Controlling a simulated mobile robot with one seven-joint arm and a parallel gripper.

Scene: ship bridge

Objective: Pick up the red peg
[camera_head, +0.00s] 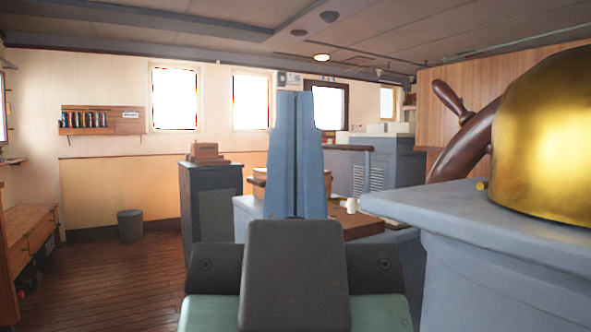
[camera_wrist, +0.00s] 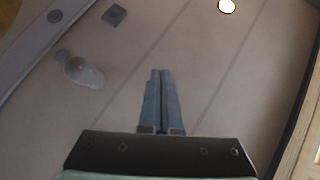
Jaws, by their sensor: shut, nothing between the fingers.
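I see no red peg that I can make out in either view. My gripper (camera_head: 296,97) stands in the middle of the head view, its two blue-grey fingers together and pointing up. Nothing shows between them. It also shows in the wrist view (camera_wrist: 161,73), shut against the ceiling, with no object near the fingertips. My fingers and wrist hide part of the room behind them in the head view.
A white mug (camera_head: 351,204) sits on a brown top. Floor (camera_head: 130,270) at left is open.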

